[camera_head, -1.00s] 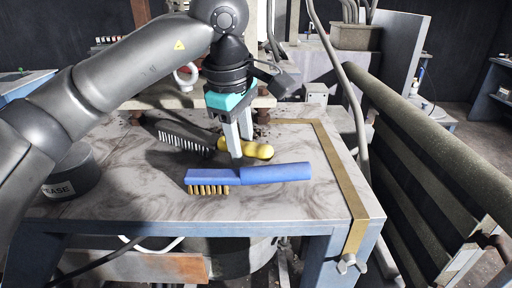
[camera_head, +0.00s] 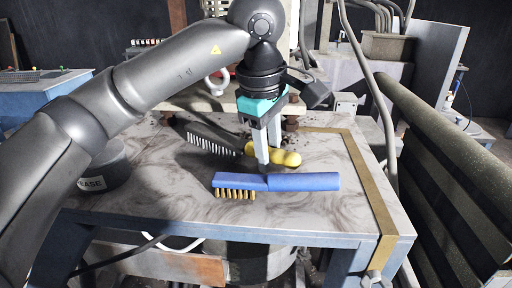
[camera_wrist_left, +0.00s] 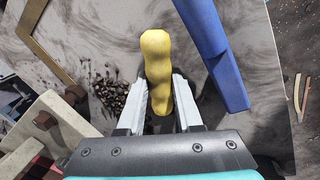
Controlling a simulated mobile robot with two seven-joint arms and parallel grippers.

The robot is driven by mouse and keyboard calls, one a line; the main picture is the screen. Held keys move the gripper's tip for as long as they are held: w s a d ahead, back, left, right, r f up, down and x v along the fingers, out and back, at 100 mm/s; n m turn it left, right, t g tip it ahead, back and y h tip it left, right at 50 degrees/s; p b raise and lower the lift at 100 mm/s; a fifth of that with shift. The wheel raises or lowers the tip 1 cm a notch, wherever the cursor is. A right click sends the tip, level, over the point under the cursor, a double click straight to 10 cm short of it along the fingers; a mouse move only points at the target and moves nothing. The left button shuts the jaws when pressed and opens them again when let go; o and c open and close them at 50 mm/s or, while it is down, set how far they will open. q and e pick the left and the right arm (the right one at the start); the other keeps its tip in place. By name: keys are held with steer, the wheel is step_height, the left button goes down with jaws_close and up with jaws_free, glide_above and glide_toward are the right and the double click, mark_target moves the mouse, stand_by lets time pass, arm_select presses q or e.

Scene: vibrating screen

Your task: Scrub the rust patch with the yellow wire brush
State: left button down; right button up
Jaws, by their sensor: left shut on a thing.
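The yellow brush handle (camera_head: 287,158) lies on the marbled tabletop behind the blue brush. My left gripper (camera_head: 268,165) points down at it and is shut on it. In the left wrist view the yellow handle (camera_wrist_left: 156,55) runs between my two fingers, its far end sticking out past them. No rust patch can be made out clearly. My right gripper is out of view.
A blue brush (camera_head: 303,181) with brass bristles lies just in front of my left gripper. A dark grease tub (camera_head: 102,168) stands at the table's left. A brass strip (camera_head: 368,190) runs along the right side. Dark crumbs (camera_wrist_left: 112,92) lie near the handle. The front tabletop is clear.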

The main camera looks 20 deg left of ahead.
mark_target(251, 143)
arm_select(q)
steer(key=shift+w+d+f+p, duration=0.1)
steer(key=shift+w+d+p, duration=0.1)
steer(key=shift+d, duration=0.75)
steer(key=shift+w+d+r+p, duration=0.1)
steer(key=shift+w+d, duration=0.15)
steer(key=shift+d, duration=0.7)
steer(key=shift+w+d+f+p, duration=0.1)
steer(key=shift+w+d, duration=0.1)
steer(key=shift+d, duration=0.75)
steer(key=shift+w+d+p, duration=0.2)
steer(key=shift+d, duration=0.55)
steer(key=shift+w+d+p, duration=0.15)
steer(key=shift+d, duration=0.55)
steer(key=shift+a, duration=0.55)
steer(key=shift+s+a+r+b, duration=0.1)
steer(key=shift+a+b, duration=0.2)
steer(key=shift+a, duration=0.65)
steer(key=shift+s+a+r+b, duration=0.1)
steer(key=shift+a+b, duration=0.15)
steer(key=shift+a, duration=0.65)
steer(key=shift+s+a+f+b, duration=0.1)
steer(key=shift+a+b, duration=0.45)
steer(key=shift+a, duration=1.3)
steer(key=shift+s+a, duration=0.15)
steer(key=shift+a, duration=0.8)
steer(key=shift+s+a, duration=0.1)
steer(key=shift+a, duration=0.85)
steer(key=shift+r+p, duration=1.75)
steer(key=shift+r, duration=0.75)
